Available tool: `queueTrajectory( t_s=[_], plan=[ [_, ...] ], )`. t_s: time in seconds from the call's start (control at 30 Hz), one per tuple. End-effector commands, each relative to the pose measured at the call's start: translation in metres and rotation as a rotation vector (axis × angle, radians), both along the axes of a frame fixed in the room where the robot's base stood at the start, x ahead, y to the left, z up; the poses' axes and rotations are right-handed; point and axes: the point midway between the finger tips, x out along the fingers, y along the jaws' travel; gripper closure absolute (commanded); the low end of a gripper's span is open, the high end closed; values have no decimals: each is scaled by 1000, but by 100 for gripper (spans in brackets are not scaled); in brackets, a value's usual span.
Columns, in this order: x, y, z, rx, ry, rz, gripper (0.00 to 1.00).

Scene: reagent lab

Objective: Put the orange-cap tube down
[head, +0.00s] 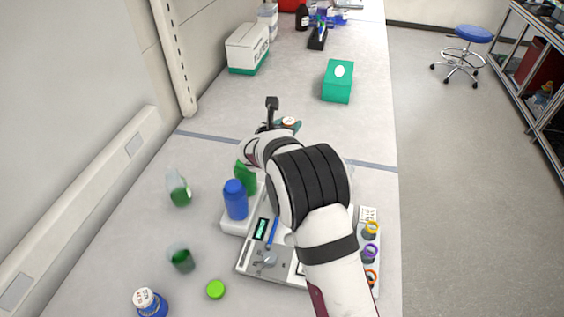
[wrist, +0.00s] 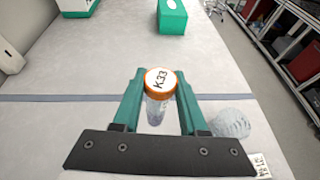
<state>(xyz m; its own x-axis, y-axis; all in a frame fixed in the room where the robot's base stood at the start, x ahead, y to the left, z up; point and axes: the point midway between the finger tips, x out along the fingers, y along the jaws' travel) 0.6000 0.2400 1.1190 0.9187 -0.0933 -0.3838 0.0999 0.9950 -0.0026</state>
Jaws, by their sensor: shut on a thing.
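The orange-cap tube (wrist: 156,108) is clear, and its orange-rimmed cap has a white top marked "K33". My gripper (wrist: 159,80) is shut on it, with one teal finger on each side of the tube just below the cap. In the head view, my gripper (head: 284,126) is past the blue-grey line on the bench, and the orange cap (head: 289,121) just shows beside it. The tube's lower end is hard to make out, so I cannot tell whether it touches the bench.
A green box (head: 338,82) and a white-and-green box (head: 247,48) stand farther back. A blue bottle (head: 235,202), glassware with green liquid (head: 179,190) and a tube holder (head: 368,213) with coloured caps are nearer. A whitish round thing (wrist: 231,123) lies right of my gripper. Bench ahead is clear.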

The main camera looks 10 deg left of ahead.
Motion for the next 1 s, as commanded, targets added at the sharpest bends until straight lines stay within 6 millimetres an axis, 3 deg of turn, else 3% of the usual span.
queueTrajectory(
  t_s=[0.13,0.23,0.57,0.9,0.93,1.0],
  plan=[
    [10,-21,-20,-4,3,-31,100],
    [10,-21,-46,-4,4,-32,100],
    [10,-20,-101,-2,2,-32,100],
    [10,-20,-105,0,0,-31,100],
    [10,-20,-105,0,0,-31,53],
    [10,-20,-105,0,0,-31,40]
  ],
)
